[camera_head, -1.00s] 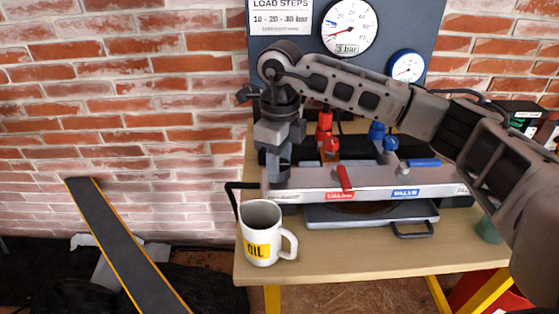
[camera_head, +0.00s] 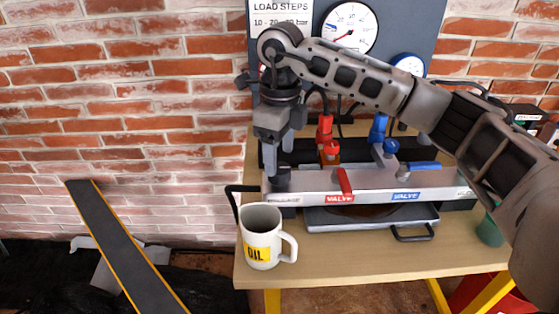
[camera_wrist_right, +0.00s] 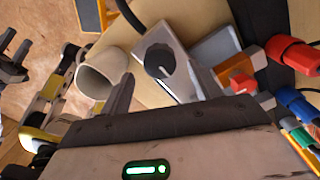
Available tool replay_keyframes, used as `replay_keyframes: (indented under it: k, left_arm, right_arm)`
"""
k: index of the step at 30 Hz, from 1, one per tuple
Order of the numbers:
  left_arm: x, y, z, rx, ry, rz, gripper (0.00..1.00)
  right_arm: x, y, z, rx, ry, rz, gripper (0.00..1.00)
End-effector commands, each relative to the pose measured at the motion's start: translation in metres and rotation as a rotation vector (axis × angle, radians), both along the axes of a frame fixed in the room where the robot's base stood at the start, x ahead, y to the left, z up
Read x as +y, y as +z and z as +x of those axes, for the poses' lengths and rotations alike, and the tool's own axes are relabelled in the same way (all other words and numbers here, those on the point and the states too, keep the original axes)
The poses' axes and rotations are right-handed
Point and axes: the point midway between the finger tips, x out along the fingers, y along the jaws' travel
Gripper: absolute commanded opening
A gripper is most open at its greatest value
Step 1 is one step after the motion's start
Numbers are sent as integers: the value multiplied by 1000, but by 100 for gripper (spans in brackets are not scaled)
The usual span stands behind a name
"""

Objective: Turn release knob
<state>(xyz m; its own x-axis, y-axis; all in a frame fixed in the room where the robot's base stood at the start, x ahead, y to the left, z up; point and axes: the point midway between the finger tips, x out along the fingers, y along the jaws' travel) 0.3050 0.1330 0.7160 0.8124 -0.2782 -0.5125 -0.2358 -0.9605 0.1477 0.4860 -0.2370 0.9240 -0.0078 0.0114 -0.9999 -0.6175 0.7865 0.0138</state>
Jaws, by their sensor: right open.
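The release knob (camera_head: 281,182) is dark and sits at the left end of a grey valve rail (camera_head: 320,185), above a small release label. My right gripper (camera_head: 277,162) points down over it, partly hiding it. In the right wrist view the black knob (camera_wrist_right: 159,61) has a white mark and stands on a light grey plate. The open fingers of my right gripper (camera_wrist_right: 163,88) are on either side of the view below the knob; contact cannot be told. A dark forked shape at the left edge of the wrist view may be my left gripper (camera_wrist_right: 12,58); its opening is unclear.
A white oil mug (camera_head: 262,240) stands in front of the rail's left end. Red (camera_head: 344,181) and blue (camera_head: 424,166) valve handles lie to the right. Gauges (camera_head: 349,27) are on the panel behind. A tray (camera_head: 370,217) lies under the rail.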

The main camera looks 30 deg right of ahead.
Motion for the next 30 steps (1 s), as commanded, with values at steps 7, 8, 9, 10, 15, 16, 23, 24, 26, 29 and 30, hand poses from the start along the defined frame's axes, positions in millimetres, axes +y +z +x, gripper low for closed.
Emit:
replay_keyframes:
  k: [7,8,9,10,15,16,23,24,26,29,30]
  left_arm:
    - [0,0,-1,4,-1,1,36]
    - [0,0,-1,5,-1,1,36]
    - [0,0,-1,5,-1,1,36]
    - [0,2,-1,5,0,0,36]
    - [0,6,-1,10,0,1,36]
    - [0,6,-1,11,1,1,36]
    - [1,6,0,12,1,4,36]
    - [1,6,0,12,1,4,36]
    - [1,5,0,13,1,4,36]
    - [1,4,0,14,2,5,36]
    - [1,4,0,14,2,5,36]
  right_arm:
    - [0,64,2,-7,0,3,63]
    - [0,71,1,-6,0,2,63]
    - [0,80,1,-7,0,3,63]
    - [-1,87,1,-6,0,1,63]
    - [-1,116,1,-4,0,-1,63]
    - [-1,119,1,-4,0,-1,63]
    - [-2,127,1,-2,0,1,63]
    - [-2,127,1,-2,0,1,63]
    - [-2,127,1,-2,0,1,63]
    - [-2,127,1,-2,0,1,63]
    - [-2,127,1,-2,0,1,63]
